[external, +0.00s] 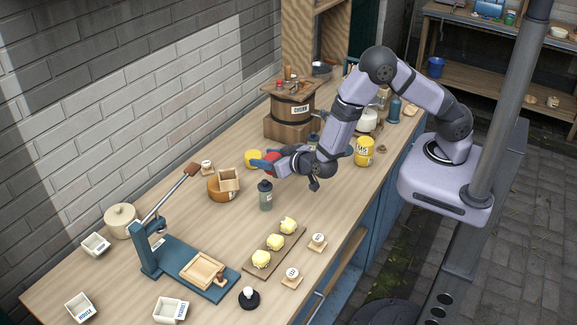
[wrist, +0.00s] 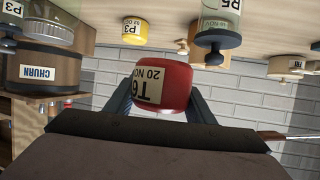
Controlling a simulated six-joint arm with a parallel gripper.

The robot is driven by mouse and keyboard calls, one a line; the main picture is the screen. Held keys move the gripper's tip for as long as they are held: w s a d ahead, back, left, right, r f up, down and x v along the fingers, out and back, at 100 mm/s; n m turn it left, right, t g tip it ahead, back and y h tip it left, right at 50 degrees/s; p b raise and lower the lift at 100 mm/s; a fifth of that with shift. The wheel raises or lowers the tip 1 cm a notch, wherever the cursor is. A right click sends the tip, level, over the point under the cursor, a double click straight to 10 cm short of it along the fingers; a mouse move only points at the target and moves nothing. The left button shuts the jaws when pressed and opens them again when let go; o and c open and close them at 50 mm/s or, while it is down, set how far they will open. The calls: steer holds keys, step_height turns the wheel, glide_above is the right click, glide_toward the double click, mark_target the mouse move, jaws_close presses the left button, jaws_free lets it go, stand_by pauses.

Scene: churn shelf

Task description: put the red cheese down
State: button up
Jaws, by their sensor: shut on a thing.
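The red cheese (wrist: 168,82) is a small red cylinder with a paper label reading T6 20 NOV in the wrist view. My gripper (wrist: 160,100) is shut on it, with one finger along each side. In the external view my gripper (external: 266,163) holds the red cheese (external: 271,157) above the wooden counter (external: 215,238), near its middle. The cheese is partly hidden there by the fingers, and its height above the counter is hard to judge.
A grey-lidded jar (external: 265,195) stands just below my gripper. A yellow cheese (external: 254,158) is close behind it. The churn (external: 290,108) stands at the back. Butter pieces sit on a board (external: 274,248) in front.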

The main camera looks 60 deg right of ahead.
steer(key=w+a+n+y, duration=0.3)
steer(key=a, duration=0.2)
steer(key=n+g+y+b, duration=0.8)
steer(key=n+y+b, duration=0.3)
steer(key=n+y, duration=0.2)
glide_above(221, 248)
steer(key=shift+w+f, duration=0.1)
steer(key=shift+f, duration=0.65)
steer(key=shift+f+p, duration=0.65)
steer(key=shift+f, duration=4.3)
steer(key=shift+f, duration=0.15)
steer(key=shift+f, duration=0.15)
steer(key=o, duration=1.2)
steer(key=shift+c, duration=0.2)
